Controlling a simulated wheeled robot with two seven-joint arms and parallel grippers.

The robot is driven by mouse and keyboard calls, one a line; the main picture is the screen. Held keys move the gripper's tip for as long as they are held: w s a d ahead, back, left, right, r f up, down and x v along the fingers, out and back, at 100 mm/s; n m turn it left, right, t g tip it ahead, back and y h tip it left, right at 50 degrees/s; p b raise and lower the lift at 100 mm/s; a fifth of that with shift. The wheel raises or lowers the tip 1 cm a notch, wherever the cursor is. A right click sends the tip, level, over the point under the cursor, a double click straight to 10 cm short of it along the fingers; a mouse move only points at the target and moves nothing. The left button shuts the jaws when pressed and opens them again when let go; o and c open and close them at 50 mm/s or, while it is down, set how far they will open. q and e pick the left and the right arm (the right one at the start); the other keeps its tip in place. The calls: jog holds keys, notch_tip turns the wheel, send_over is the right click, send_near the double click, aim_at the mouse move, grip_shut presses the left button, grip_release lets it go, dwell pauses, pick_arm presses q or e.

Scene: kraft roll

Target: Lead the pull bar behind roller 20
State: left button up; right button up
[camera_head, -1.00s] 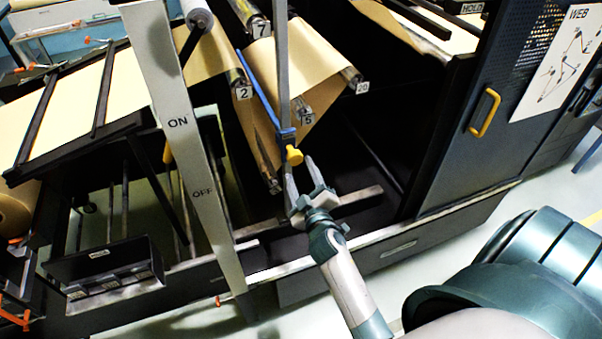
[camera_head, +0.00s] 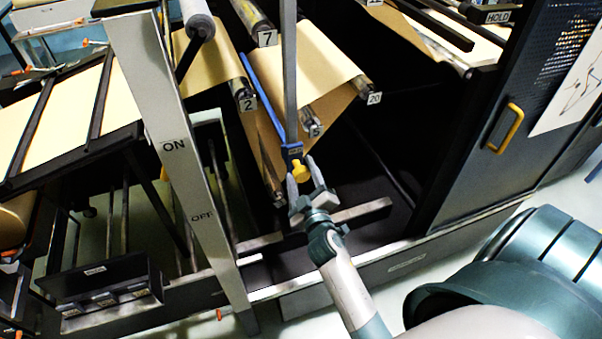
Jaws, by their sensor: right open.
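The pull bar (camera_head: 266,98) is a thin blue bar slanting down beside the brown paper web. At its lower end is a blue block (camera_head: 292,151) with a yellow knob (camera_head: 299,171). My right gripper (camera_head: 303,176) is open at the knob, its fingers seeming to stand on either side of it; I cannot tell whether they touch it. Roller 20 (camera_head: 366,84) shows its end and tag (camera_head: 374,98) to the right of the knob and above it, with paper over it. My left gripper is not in view.
Roller 2 (camera_head: 241,90) and roller 7 (camera_head: 256,18) are up and left. A grey upright (camera_head: 289,70) stands close to the bar. An ON/OFF post (camera_head: 185,170) is at left, a dark cabinet door with a yellow handle (camera_head: 506,128) at right. Dark open space lies below roller 20.

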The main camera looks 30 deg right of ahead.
grip_shut()
jog(key=a+r+p, duration=0.2)
jog(key=r+p, duration=0.5)
jog(key=r, duration=0.6)
jog(key=w+a+r+p, duration=0.1)
jog(key=a+r+p, duration=0.2)
jog(key=r+p, duration=0.4)
notch_tip(320, 180, up, 8)
jog(key=shift+f, duration=0.2)
jog(key=shift+w+f, duration=0.1)
jog(key=shift+a, duration=0.1)
